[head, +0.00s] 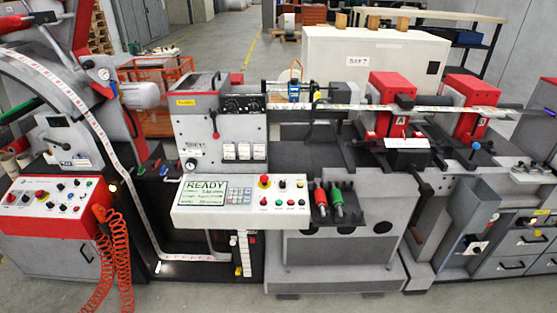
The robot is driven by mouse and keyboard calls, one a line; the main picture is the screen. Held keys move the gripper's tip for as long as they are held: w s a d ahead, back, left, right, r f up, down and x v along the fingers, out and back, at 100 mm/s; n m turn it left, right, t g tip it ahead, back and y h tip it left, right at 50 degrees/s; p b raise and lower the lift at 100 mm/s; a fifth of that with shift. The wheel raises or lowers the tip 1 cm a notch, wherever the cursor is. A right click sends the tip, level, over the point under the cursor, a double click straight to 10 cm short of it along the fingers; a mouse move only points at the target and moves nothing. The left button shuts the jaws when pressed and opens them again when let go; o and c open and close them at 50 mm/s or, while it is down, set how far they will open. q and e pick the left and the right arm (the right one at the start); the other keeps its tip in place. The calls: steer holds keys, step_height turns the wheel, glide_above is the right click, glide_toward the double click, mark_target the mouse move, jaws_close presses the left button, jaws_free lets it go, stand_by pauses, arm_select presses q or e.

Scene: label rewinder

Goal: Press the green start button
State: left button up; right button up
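The white control panel (240,212) stands out from the front of the label rewinder, in the middle of the head view. Its screen (206,192) reads READY. A red emergency stop on a yellow base (264,181) sits right of the keypad (239,195). Small round buttons lie right of and below it, among them a green button (291,202) in the lower row. The buttons are small, and I cannot read a start label. Nothing covers the panel. Neither of my grippers shows in the head view.
A red-faced control box (45,197) with coiled red hoses (122,255) stands at the left. Red and green handled tools (328,200) sit in a dark holder just right of the panel. Red units (391,95) stand along the machine's right. Bare floor lies in front.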

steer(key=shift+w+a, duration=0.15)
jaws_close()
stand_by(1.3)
